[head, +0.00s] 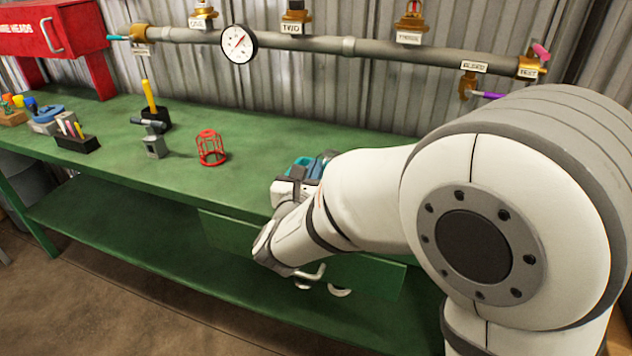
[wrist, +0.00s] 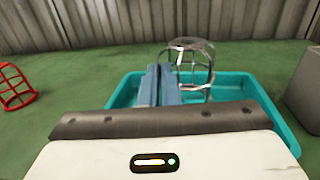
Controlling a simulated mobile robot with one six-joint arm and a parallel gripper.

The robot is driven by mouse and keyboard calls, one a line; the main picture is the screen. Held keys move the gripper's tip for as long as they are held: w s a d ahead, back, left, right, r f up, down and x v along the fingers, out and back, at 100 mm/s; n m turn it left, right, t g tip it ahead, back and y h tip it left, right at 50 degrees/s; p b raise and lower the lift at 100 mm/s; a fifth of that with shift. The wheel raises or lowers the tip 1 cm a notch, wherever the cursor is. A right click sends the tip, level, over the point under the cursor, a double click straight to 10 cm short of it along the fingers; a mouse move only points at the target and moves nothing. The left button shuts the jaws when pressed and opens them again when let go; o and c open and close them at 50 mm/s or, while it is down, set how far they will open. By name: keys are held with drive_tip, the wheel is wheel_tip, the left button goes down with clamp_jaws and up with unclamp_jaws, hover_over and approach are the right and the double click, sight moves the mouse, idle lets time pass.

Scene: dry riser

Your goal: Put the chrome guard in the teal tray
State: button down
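The chrome guard (wrist: 197,64) is a shiny wire cage in the wrist view. It looks upright, just right of my fingers, with its lower part over or inside the teal tray (wrist: 262,98). I cannot tell whether it touches the tray floor. My gripper (wrist: 164,82) reaches over the tray, with blue-grey fingers close to the guard. Whether they grip its wires is unclear. In the head view the tray (head: 301,164) shows only partly behind my arm, and the guard cannot be made out clearly.
A red wire guard (head: 211,148) stands on the green bench (head: 255,160) left of the tray. A grey block (wrist: 305,88) stands close to the tray's right. Tool holders sit farther left. A pipe with a gauge (head: 239,44) runs along the back wall.

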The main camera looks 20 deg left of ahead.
drive_tip(key=shift+f, duration=0.95)
drive_tip(key=shift+f, duration=0.1)
drive_tip(key=c, duration=2.1)
unclamp_jaws()
drive_tip(key=shift+f+b, duration=0.1)
drive_tip(key=shift+b, duration=0.2)
drive_tip(key=shift+c, duration=0.2)
drive_tip(key=o, duration=0.5)
drive_tip(key=shift+c, duration=0.2)
drive_tip(key=shift+r+p, duration=0.3)
drive_tip(key=s+p, duration=0.1)
drive_tip(key=s, duration=1.1)
drive_tip(key=shift+d, duration=0.15)
